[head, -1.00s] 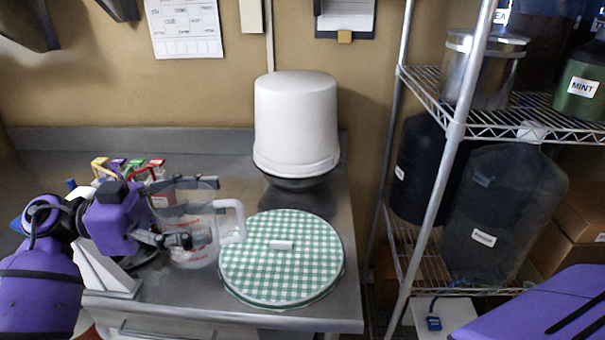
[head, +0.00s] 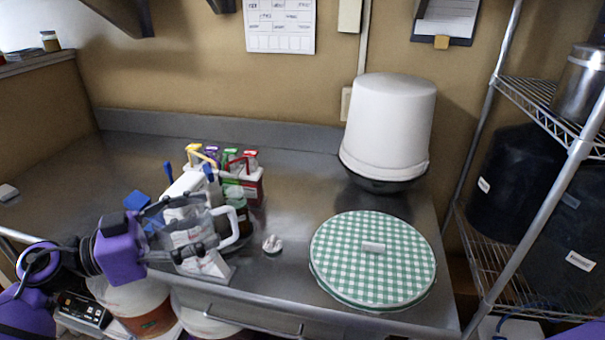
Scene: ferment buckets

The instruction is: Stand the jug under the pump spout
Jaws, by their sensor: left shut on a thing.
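The clear jug (head: 190,230) with a white handle (head: 229,228) is held upright in the head view, at the left above the front part of the steel counter. My left gripper (head: 205,226) is shut on the jug's body, its fingers on either side, with the handle pointing right. I cannot make out a pump spout for certain. A white slanted piece (head: 208,266) shows behind and below the jug, partly hidden by it. A white bucket with brownish contents (head: 145,311) stands below the counter's front edge, partly hidden by my left arm. My right gripper is not in view.
A caddy of coloured bottles (head: 252,187) stands right behind the jug. An upturned white bucket (head: 388,125) stands at the back. The counter's left (head: 90,185) is mostly clear.

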